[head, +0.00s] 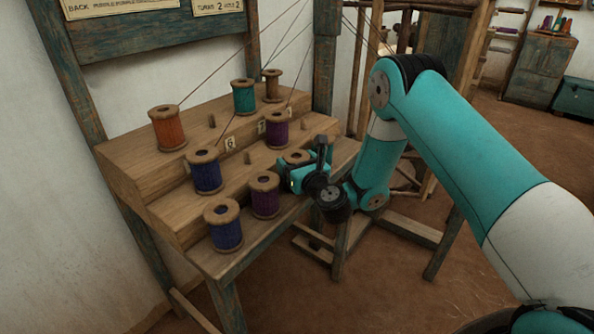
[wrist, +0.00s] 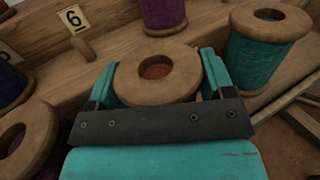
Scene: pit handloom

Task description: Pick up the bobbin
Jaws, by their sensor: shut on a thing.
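My gripper (head: 298,172) is at the front right of the stepped wooden rack, its jaws shut on a bobbin (head: 294,157). In the wrist view the two teal jaws of my gripper (wrist: 160,82) lie on either side of this bobbin (wrist: 183,77). Its round wooden top flange and centre hole face the camera; the thread below is hidden. The bobbin looks upright. I cannot tell whether its base touches the rack's lower step.
Close by on the rack (head: 122,153) stand purple bobbins (head: 265,196) (head: 277,129) and blue ones (head: 205,172) (head: 223,226). An orange bobbin (head: 168,129) and a teal one (head: 244,97) stand higher up. Another teal bobbin (wrist: 258,50) is right of the jaws. Threads (head: 231,61) run upward.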

